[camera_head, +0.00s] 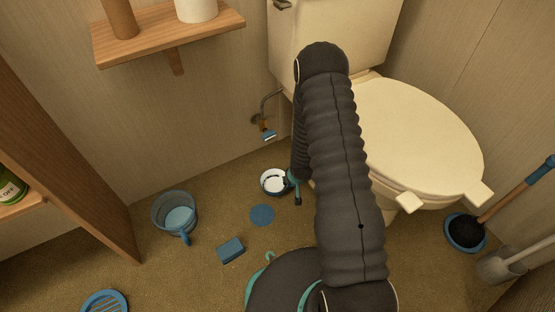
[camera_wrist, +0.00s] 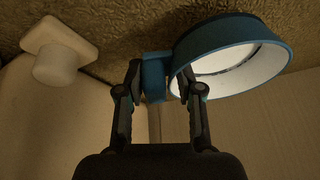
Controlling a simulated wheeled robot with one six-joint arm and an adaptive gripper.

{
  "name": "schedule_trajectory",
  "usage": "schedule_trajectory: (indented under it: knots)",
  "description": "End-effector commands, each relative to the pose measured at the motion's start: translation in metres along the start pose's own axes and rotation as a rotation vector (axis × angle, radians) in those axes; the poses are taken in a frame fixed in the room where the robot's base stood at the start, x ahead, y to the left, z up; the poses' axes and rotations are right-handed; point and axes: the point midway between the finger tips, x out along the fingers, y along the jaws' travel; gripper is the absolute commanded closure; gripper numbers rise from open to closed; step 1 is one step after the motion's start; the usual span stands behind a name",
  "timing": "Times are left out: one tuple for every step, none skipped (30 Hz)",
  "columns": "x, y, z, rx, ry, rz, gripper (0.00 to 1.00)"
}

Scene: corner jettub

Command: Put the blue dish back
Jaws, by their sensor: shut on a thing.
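The blue dish (camera_head: 267,189) is round with a white inside and shows just left of my arm in the head view. In the wrist view the dish (camera_wrist: 240,55) is large, its blue wall and white inside turned partly to the camera. My gripper (camera_wrist: 163,78) is shut on the blue block-like handle (camera_wrist: 154,68) at the dish's side. In the head view my gripper (camera_head: 294,185) is at the dish's right edge, partly hidden by my arm. I cannot tell whether the dish touches the floor. A flat blue disc (camera_head: 262,215) lies on the floor just below it in the picture.
A blue sponge-like block (camera_head: 231,250) and a blue mug-like container (camera_head: 174,213) are on the floor at left, with a blue grate (camera_head: 104,302) nearer. The toilet (camera_head: 418,140) stands right of my arm. A wooden shelf (camera_head: 165,34) hangs above. A blue-rimmed brush stands (camera_head: 465,232) at right.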

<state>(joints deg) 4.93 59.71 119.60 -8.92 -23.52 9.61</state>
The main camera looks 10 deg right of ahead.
Motion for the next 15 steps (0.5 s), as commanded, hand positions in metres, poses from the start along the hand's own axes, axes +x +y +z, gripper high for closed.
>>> schedule_trajectory:
  knots:
    - [0.006,-0.002,-0.012,-0.003,0.004,-0.001,1.0]
    - [0.009,-0.003,-0.018,-0.002,0.005,-0.001,1.0]
    - [0.012,-0.004,-0.027,-0.001,0.004,0.0,1.0]
    - [0.015,-0.005,-0.033,-0.001,0.003,0.0,1.0]
    - [0.018,-0.006,-0.039,-0.002,0.004,-0.001,1.0]
    - [0.022,-0.008,-0.047,-0.001,0.003,0.0,1.0]
    - [0.025,-0.009,-0.053,-0.001,0.003,0.0,1.0]
    - [0.028,-0.01,-0.06,-0.001,0.003,0.0,1.0]
    - [0.031,-0.011,-0.068,-0.002,0.002,0.0,1.0]
    - [0.034,-0.012,-0.074,-0.001,0.003,0.0,1.0]
    - [0.036,-0.013,-0.08,-0.002,0.002,0.001,1.0]
    - [0.039,-0.015,-0.089,-0.002,0.002,-0.001,1.0]
    - [0.042,-0.016,-0.095,-0.002,0.001,-0.001,1.0]
    - [0.044,-0.017,-0.101,-0.003,0.001,-0.001,1.0]
    - [0.047,-0.018,-0.108,-0.003,0.001,0.001,1.0]
